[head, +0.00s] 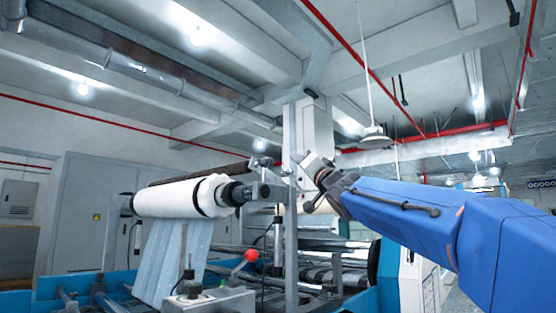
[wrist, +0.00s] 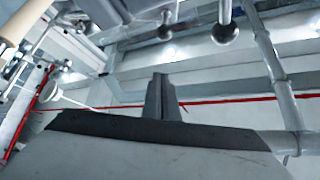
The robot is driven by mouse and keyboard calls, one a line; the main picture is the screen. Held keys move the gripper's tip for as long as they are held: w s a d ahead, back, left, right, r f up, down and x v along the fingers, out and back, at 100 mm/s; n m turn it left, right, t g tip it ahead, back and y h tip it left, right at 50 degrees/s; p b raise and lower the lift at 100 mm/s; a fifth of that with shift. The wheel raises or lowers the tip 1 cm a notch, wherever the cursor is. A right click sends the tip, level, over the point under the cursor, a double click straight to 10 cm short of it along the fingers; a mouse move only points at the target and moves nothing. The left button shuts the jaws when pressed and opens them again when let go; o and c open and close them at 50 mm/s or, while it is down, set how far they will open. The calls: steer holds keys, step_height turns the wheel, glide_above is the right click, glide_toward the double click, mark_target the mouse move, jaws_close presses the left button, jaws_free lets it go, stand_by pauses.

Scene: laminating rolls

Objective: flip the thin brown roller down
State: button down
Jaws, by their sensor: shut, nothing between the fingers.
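The thin brown roller (head: 205,173) shows in the head view as a dark, narrow bar. It runs behind and just above the thick white roll (head: 175,198), and its right end is near the machine's upright post. My gripper (head: 312,165), at the end of the blue arm, is raised to the right of the rollers, close to that post. In the wrist view my gripper (wrist: 160,80) shows as dark fingers held together with nothing between them. I cannot make out the brown roller for certain in the wrist view.
A lever with a red ball (head: 251,255) stands low at the front of the machine. Two ball-ended metal levers (wrist: 226,30) show at the top of the wrist view. Blue machine frame (head: 363,300) lies below my arm. Open air lies above the rollers.

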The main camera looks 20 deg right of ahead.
mark_target(272, 163)
steer(key=w+a+r, duration=0.2)
steer(key=w+a, duration=0.2)
steer(key=w, duration=0.4)
steer(key=shift+h, duration=0.3)
stand_by(0.6)
steer(key=shift+w+a+f, duration=0.1)
steer(key=shift+s+a+f+n+y, duration=0.15)
steer(key=shift+a+f+n+y, duration=0.1)
steer(key=shift+f+n+y, duration=0.4)
steer(key=shift+s+a+f+n+y, duration=0.2)
steer(key=shift+f+n+y, duration=0.25)
steer(key=shift+f+n, duration=0.3)
